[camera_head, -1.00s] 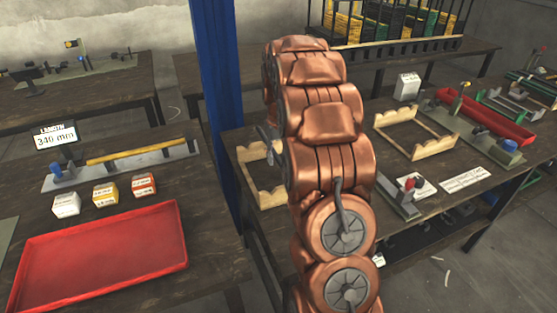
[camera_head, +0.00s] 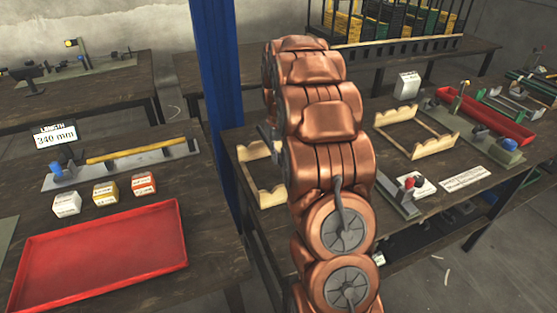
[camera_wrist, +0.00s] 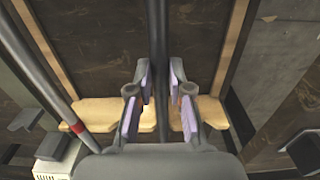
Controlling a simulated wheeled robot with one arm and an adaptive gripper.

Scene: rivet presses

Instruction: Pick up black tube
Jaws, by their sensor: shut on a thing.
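The black tube (camera_wrist: 158,35) runs upright through the wrist view, between the fingers of my gripper (camera_wrist: 160,98). The purple-padded fingers are shut on it. Below it is the wooden rack with notched ends (camera_wrist: 100,110); I cannot tell whether the tube is clear of the notch. In the head view my copper arm covers the tube and most of my gripper; only a small grey part shows at the arm's left edge. The wooden rack (camera_head: 262,196) shows partly there, left of the arm.
In the head view, a second wooden rack (camera_head: 440,149) and a red tray (camera_head: 515,130) stand on the right table. A blue post (camera_head: 215,100) rises left of my arm.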

